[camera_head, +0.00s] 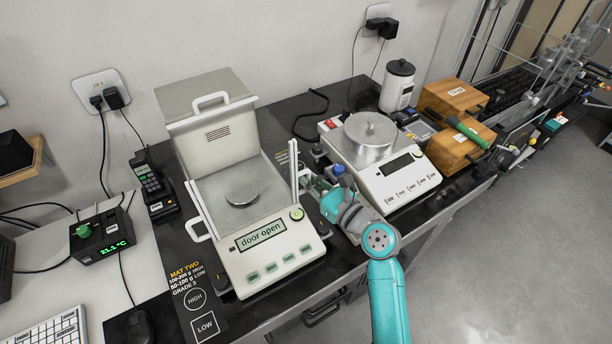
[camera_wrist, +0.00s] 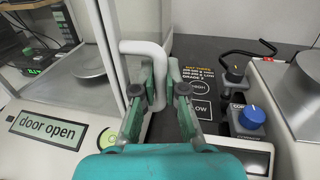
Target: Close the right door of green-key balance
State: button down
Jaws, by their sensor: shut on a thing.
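The green-key balance (camera_head: 236,263) stands on the dark table in the head view, with a row of green keys. Its display (camera_head: 261,235) reads "door open", and the display (camera_wrist: 44,132) reads the same in the wrist view. Its round pan (camera_head: 242,194) is empty. The right door (camera_head: 293,170) shows as a thin upright white edge on the balance's right side. My gripper (camera_wrist: 160,88) is shut on the white right door handle (camera_wrist: 148,47), with a finger on each side. In the head view my gripper (camera_head: 310,182) is beside that door, partly hidden.
A second balance (camera_head: 395,183) with a grey-lidded pan stands close to the right of my arm. A blue knob (camera_wrist: 251,117) is close right of my gripper. A white jar (camera_head: 397,87) and wooden boxes (camera_head: 453,97) stand farther back right.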

jog(key=shift+s+f, duration=0.1)
jog(key=c, duration=1.5)
grip_release()
jog(key=shift+d, duration=0.1)
jog(key=shift+s, duration=0.1)
jog(key=v, duration=1.2)
